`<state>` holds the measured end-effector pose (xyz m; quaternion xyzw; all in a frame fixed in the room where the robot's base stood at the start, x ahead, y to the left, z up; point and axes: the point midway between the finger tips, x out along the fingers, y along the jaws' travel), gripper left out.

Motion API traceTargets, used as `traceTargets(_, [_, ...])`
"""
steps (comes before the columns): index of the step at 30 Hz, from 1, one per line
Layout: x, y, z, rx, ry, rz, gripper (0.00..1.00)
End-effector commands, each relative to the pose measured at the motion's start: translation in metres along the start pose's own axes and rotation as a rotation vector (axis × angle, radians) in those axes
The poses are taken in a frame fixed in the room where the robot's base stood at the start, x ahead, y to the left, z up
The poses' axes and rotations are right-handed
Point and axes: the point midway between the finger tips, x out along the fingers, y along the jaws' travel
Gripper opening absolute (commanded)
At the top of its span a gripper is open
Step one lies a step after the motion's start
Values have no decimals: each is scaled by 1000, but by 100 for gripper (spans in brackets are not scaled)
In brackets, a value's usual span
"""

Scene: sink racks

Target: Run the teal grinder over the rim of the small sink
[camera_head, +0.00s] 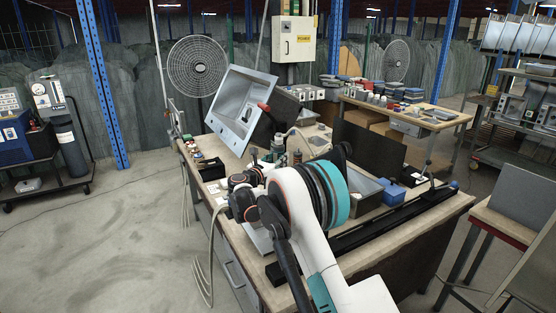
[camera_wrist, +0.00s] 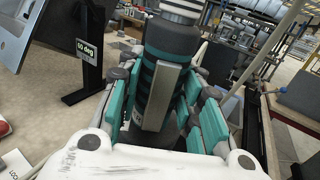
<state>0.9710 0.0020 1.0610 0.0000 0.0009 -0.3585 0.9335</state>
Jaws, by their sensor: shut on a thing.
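In the wrist view my gripper (camera_wrist: 160,105) has its teal-padded fingers on both sides of the grinder (camera_wrist: 172,45), a dark cylinder with teal bands and a silver collar. The grinder points away from my palm. In the head view my arm hides most of my gripper and the grinder. A steel sink (camera_head: 229,112) with a small basin stands steeply tilted at the back left of the bench. Its edge also shows at the upper left of the wrist view (camera_wrist: 14,38), apart from the grinder. I cannot tell whether it is the small sink.
A black stand labelled 60 deg (camera_wrist: 88,50) is beside the tilted sink. The bench (camera_head: 375,258) also holds a blue box (camera_head: 392,194), a dark upright panel (camera_head: 372,150) and a long black rail (camera_head: 400,217). Small items crowd the bench's left edge.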

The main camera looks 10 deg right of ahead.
Motion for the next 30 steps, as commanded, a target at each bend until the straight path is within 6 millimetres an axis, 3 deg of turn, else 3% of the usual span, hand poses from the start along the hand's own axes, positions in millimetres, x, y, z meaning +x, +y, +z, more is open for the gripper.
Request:
traceTargets(15, [0, 0, -45, -1, -1, 0, 0])
traceTargets(30, [0, 0, -49, -1, -1, 0, 0])
